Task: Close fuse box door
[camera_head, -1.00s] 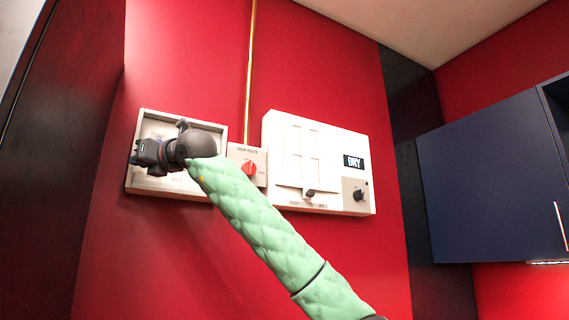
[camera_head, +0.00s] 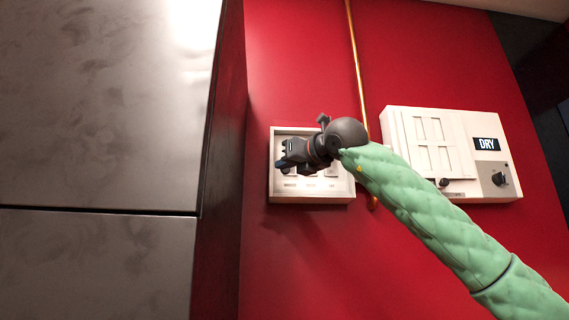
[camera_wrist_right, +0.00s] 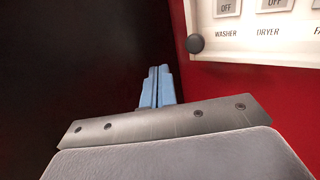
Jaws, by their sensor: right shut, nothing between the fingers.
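My right gripper (camera_head: 283,165) is in front of a white-framed switch box (camera_head: 312,198) on the red wall, near its left side. In the right wrist view its light-blue fingers (camera_wrist_right: 158,86) are together and empty, left of the box's lower-left corner. That corner bears a round black knob (camera_wrist_right: 195,43). The switches there read OFF, with the labels WASHER and DRYER. My wrist hides the middle of this box. No swung-out door shows clearly on it. A second white box (camera_head: 490,192) has a panelled front (camera_head: 430,140). I cannot tell which is the fuse box. My left gripper is out of view.
A tall grey cabinet (camera_head: 100,110) with a dark side (camera_head: 222,200) stands close on the left. A copper pipe (camera_head: 355,60) runs down the red wall. The second box has a DRY display (camera_head: 487,144) and a black dial (camera_head: 499,179).

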